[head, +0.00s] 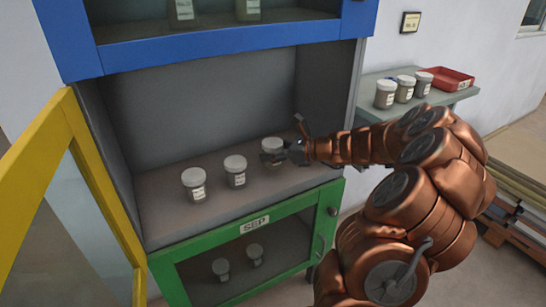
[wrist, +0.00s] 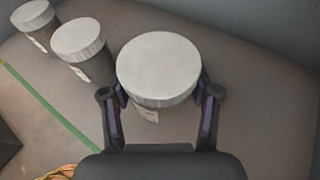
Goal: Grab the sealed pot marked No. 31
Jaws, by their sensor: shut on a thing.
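A pot (head: 272,147) with a pale lid stands on the cabinet's middle shelf, the rightmost of three in a row. My gripper (head: 268,158) is shut on this pot. In the wrist view the pot (wrist: 158,68) sits between the two fingers of my gripper (wrist: 160,100), one finger against each side. A label shows under its lid, but its text is too small to read. Two like pots, the middle one (head: 235,170) and the left one (head: 194,184), stand apart from it; their labels cannot be read either.
The yellow-framed door (head: 35,150) stands open at the left. A green door (head: 250,250) marked SEP is below, with pots behind its glass. A blue-framed compartment (head: 215,50) is above. A side shelf (head: 440,98) holds three pots and a red tray (head: 452,80).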

